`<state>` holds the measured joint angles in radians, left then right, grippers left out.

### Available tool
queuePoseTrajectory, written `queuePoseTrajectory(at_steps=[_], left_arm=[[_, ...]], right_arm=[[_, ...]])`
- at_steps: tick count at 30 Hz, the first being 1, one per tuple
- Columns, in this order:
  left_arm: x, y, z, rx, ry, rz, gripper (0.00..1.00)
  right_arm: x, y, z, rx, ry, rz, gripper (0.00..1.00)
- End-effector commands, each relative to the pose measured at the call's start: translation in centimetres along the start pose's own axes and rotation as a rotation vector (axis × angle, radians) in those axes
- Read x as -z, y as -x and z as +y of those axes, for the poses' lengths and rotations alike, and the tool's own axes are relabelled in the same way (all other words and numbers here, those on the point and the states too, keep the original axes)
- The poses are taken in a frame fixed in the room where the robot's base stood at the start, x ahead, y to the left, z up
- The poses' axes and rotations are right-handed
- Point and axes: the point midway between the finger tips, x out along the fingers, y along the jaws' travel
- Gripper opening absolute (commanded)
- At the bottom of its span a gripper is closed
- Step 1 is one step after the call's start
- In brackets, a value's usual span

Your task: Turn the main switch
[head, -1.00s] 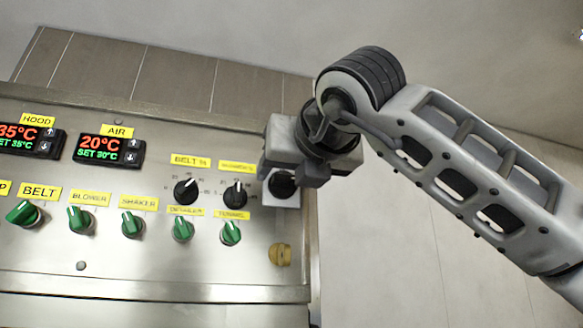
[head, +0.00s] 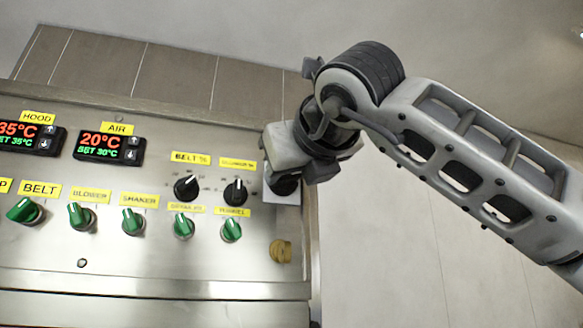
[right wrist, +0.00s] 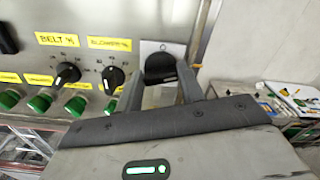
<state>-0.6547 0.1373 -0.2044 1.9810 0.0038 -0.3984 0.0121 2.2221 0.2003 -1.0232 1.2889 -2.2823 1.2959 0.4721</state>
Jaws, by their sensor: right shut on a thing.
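The main switch is a black rotary knob (head: 284,186) on a pale square plate (head: 283,198) at the right end of the steel control panel. My right gripper (head: 289,172) is on the knob, its body hiding the plate's upper part in the head view. In the right wrist view the black knob (right wrist: 160,66) sits between the two fingers of my right gripper (right wrist: 160,82), which is shut on it. A short pale mark shows low on the knob there. My left gripper is not in view.
The panel (head: 150,258) carries green selectors, such as the belt one (head: 25,211), two black dials (head: 235,191) close left of the switch, and two temperature displays (head: 110,147). A yellow fitting (head: 281,251) is below the switch. Papers (right wrist: 297,98) lie on a surface at right.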

Motion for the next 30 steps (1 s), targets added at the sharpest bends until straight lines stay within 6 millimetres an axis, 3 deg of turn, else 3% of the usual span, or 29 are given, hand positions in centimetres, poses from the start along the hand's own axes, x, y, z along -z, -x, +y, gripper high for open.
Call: queuePoseTrajectory(at_steps=[30], left_arm=[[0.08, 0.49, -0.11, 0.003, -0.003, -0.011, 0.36]], right_arm=[[-0.03, 0.10, 0.36, 0.002, 0.953, -0.005, 0.15]])
